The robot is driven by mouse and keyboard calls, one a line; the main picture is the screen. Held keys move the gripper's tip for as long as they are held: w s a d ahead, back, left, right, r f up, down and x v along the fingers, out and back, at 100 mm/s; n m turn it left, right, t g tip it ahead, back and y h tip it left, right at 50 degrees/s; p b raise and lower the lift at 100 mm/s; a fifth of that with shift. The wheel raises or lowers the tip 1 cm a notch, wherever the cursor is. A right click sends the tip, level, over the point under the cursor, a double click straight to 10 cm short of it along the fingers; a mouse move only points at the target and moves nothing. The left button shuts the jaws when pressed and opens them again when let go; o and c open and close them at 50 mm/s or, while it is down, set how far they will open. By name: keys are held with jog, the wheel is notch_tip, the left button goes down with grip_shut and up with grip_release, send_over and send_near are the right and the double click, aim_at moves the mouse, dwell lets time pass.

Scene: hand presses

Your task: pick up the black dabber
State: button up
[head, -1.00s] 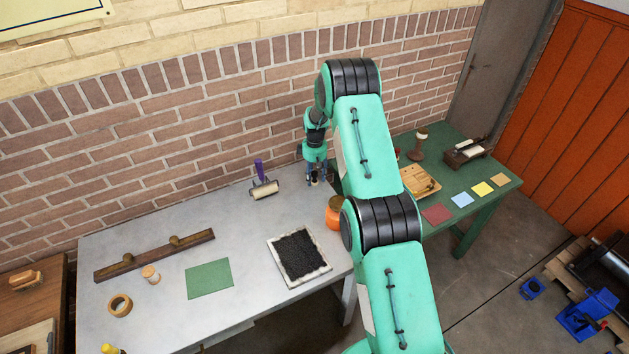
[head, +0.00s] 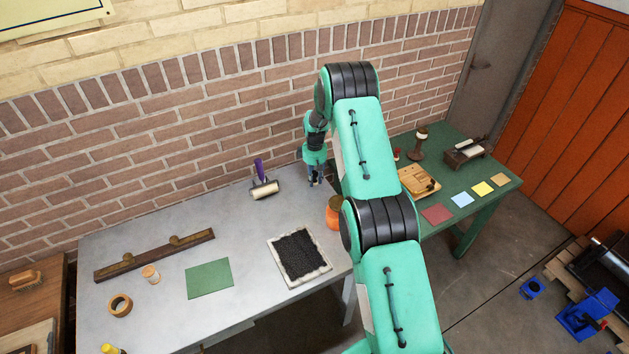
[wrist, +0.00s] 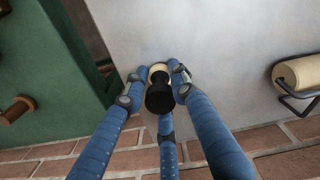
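The black dabber (wrist: 160,94) stands on the grey metal table in the wrist view, with a black knob and a pale round part beyond it. My gripper (wrist: 158,88) has three blue fingers spread around the dabber, two on its left and right and one below it in the picture. Narrow gaps seem to show between the fingertips and the dabber; contact is not clear. In the head view my gripper (head: 315,181) is low over the far right part of the table, and its fingers mostly hide the dabber.
A brayer (head: 264,189) lies left of my gripper; its roller shows in the wrist view (wrist: 298,72). An orange jar (head: 333,213) and an ink slab (head: 327,268) stand nearer. The brick wall (head: 200,130) is close behind. A green table (head: 482,200) is at right.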

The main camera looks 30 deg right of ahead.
aim_at(315, 173)
grip_shut()
jog(key=shift+r, duration=0.1)
jog(key=shift+r, duration=4.9)
